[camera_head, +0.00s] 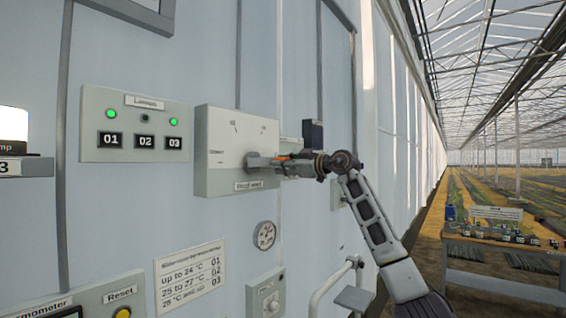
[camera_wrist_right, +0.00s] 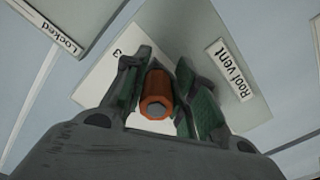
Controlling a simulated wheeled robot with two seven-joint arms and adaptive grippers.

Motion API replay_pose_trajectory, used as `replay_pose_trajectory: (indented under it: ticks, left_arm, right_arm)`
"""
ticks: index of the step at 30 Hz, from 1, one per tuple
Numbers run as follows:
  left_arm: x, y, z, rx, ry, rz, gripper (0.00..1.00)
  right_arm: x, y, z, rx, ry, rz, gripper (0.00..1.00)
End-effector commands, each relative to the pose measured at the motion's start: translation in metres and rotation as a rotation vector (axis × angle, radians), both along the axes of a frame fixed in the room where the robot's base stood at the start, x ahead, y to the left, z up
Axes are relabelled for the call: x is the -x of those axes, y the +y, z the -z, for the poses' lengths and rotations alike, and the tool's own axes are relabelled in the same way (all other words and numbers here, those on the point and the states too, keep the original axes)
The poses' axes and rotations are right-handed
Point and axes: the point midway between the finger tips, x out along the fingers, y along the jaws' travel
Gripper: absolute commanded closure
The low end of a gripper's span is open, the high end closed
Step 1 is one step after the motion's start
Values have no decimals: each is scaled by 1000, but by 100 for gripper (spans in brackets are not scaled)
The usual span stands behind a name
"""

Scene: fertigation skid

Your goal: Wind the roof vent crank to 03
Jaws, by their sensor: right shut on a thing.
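The roof vent box (camera_head: 220,150) is a pale panel on the wall with a "Roof vent" label at its bottom edge; the panel also shows in the right wrist view (camera_wrist_right: 215,45). Small marks on its face are too small to read in the head view; a "3" shows near the crank in the wrist view. My right gripper (camera_head: 284,165) is at the crank, in front of the box's right side. In the wrist view its fingers (camera_wrist_right: 157,95) close around the orange crank handle (camera_wrist_right: 156,88). My left gripper is not in view.
A lamp panel (camera_head: 135,145) marked 01, 02, 03 has two green lights lit. A temperature sign (camera_head: 190,277) and a round gauge (camera_head: 265,235) are below. A white pipe rail (camera_head: 330,285) stands lower right. A table (camera_head: 500,262) stands in the aisle.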

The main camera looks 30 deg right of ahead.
Motion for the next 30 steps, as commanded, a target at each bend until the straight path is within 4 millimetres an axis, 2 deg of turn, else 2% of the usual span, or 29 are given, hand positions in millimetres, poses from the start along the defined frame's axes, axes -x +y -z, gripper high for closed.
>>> replay_pose_trajectory:
  ticks: [16,17,21,30]
  left_arm:
    - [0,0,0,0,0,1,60]
    - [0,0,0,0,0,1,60]
    - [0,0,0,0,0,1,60]
    - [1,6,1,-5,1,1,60]
  right_arm:
    - [0,6,3,3,-1,-10,100]
    - [0,6,3,3,-1,-10,69]
    - [0,5,2,3,-2,-9,53]
    - [0,3,2,1,-1,-4,53]
